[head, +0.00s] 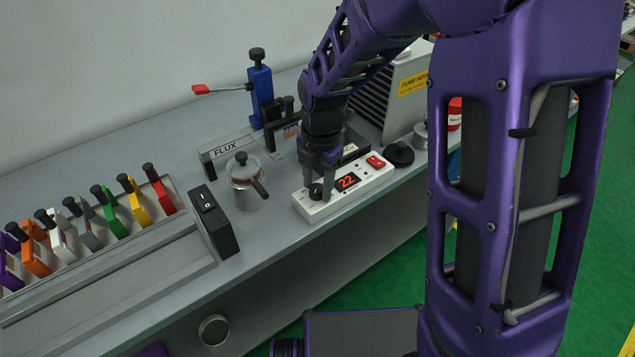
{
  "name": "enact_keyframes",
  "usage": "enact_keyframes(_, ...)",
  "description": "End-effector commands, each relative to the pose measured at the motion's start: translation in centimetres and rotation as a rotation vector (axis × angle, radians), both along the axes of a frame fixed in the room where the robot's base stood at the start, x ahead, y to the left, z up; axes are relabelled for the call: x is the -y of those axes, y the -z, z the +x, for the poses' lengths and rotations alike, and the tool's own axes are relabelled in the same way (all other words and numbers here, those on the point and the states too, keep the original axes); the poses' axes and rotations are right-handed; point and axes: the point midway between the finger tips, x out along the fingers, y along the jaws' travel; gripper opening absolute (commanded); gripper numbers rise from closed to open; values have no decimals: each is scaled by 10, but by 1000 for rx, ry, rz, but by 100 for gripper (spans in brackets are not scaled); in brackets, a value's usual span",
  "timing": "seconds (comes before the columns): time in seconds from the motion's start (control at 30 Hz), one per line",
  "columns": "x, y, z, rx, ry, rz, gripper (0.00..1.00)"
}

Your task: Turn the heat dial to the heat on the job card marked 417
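The heat dial (316,191) is a small black knob at the left end of a white control box (345,186) on the bench. The box has a red display (347,181) reading 22 and a red switch (375,162). My gripper (318,187) points down at the dial, with one finger on each side of the knob. Whether the fingers touch the knob or stand just clear of it, I cannot tell. My arm hides part of what lies behind the box. I cannot make out a job card marked 417.
A metal pot (246,186) stands left of the box, near a FLUX holder (226,150). A black round knob (399,154) is to the right. A black switch box (215,220) and a row of coloured levers (103,212) are at left. The bench front edge is close to the control box.

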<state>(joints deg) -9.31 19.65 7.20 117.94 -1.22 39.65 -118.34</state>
Motion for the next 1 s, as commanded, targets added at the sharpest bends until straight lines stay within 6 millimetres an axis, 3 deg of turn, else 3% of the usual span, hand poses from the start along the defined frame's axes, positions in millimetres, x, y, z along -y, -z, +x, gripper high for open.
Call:
enact_keyframes(0.03,0,0,0,0,0,0,42)
enact_keyframes(0.27,0,0,0,0,0,0,1)
enact_keyframes(0.67,0,-1,0,1,42,0,0)
enact_keyframes(1.0,0,-1,0,2,271,1,0)
